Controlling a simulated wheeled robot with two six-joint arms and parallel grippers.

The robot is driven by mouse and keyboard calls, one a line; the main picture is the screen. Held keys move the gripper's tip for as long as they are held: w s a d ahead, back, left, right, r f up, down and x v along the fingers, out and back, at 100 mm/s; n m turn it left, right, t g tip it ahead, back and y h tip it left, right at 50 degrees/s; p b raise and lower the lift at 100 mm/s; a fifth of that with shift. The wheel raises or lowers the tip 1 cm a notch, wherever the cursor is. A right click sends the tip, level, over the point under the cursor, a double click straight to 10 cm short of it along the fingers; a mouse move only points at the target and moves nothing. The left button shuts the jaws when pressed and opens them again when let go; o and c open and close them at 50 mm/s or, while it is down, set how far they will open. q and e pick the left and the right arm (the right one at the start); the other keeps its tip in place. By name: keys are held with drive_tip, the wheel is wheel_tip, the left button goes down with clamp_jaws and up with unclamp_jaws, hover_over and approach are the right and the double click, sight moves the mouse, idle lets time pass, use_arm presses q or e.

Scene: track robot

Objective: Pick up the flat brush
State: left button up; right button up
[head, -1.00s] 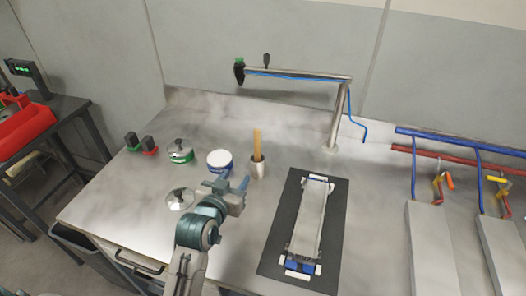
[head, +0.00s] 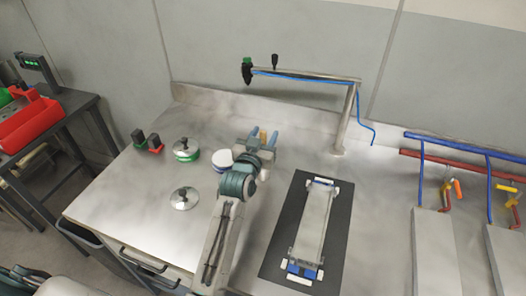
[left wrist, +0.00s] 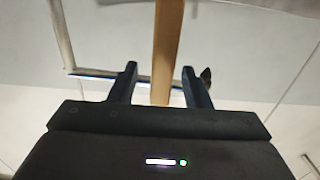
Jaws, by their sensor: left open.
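The flat brush shows as a tan wooden handle (left wrist: 167,45) in the left wrist view, between my two open fingers, with visible gaps on both sides. In the head view, only a bit of the handle (head: 263,135) shows at my left gripper (head: 264,138). My left gripper also shows in the left wrist view (left wrist: 159,72), open and not closed on the handle. The metal cup that the brush stood in is hidden behind my gripper and arm. The brush's bristles are not visible. My right gripper is not in view.
Two lidded pots (head: 186,150) (head: 184,199) stand further left. A black mat (head: 277,238) with a long fixture (head: 313,222) lies to the right. A metal post (head: 347,122) rises behind.

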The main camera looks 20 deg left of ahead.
use_arm(q)
drive_tip(key=shift+w, duration=0.55)
drive_tip(key=shift+w+f, duration=0.1)
drive_tip(key=shift+w, duration=0.1)
drive_tip(key=shift+c, duration=0.8)
drive_tip(key=shift+s, duration=0.1)
drive_tip(key=c, duration=0.8)
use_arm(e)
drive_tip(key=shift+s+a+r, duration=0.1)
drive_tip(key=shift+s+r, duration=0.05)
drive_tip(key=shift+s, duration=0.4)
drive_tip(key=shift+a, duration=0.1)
